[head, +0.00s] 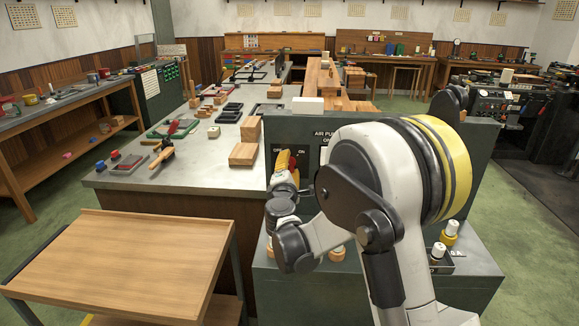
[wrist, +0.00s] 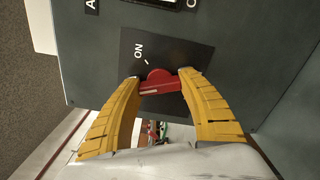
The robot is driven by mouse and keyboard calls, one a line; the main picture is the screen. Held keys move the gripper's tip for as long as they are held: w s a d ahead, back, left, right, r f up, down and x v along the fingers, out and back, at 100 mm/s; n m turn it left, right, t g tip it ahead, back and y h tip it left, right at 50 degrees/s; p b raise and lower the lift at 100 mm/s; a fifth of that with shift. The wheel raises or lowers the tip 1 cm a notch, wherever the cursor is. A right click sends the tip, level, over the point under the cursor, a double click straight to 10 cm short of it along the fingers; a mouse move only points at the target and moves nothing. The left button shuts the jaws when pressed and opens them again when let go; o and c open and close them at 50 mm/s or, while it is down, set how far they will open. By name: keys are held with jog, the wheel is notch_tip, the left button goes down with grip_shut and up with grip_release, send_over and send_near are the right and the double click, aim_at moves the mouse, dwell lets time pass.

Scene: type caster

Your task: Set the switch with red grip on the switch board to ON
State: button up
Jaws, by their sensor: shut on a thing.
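The switch board (head: 394,205) is a dark green panel on a cabinet, with partly hidden white lettering at its top. The switch with red grip (head: 283,161) is on its left part, partly hidden by my arm. In the wrist view the red grip (wrist: 160,84) sits on a black plate (wrist: 186,55), with the word ON printed beside it. My gripper (wrist: 160,86) has its two yellow fingers on either side of the red grip, shut on it.
A grey worktable (head: 215,155) with wooden blocks and tools stands behind and left of the board. A wooden cart (head: 120,262) is at the front left. Green floor is clear at the far right.

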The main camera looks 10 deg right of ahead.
jog(key=m, duration=0.6)
jog(key=m+b, duration=0.1)
jog(key=m, duration=0.6)
jog(key=shift+m, duration=0.3)
dwell(0.3)
jog(key=o, duration=1.2)
jog(key=v, duration=1.2)
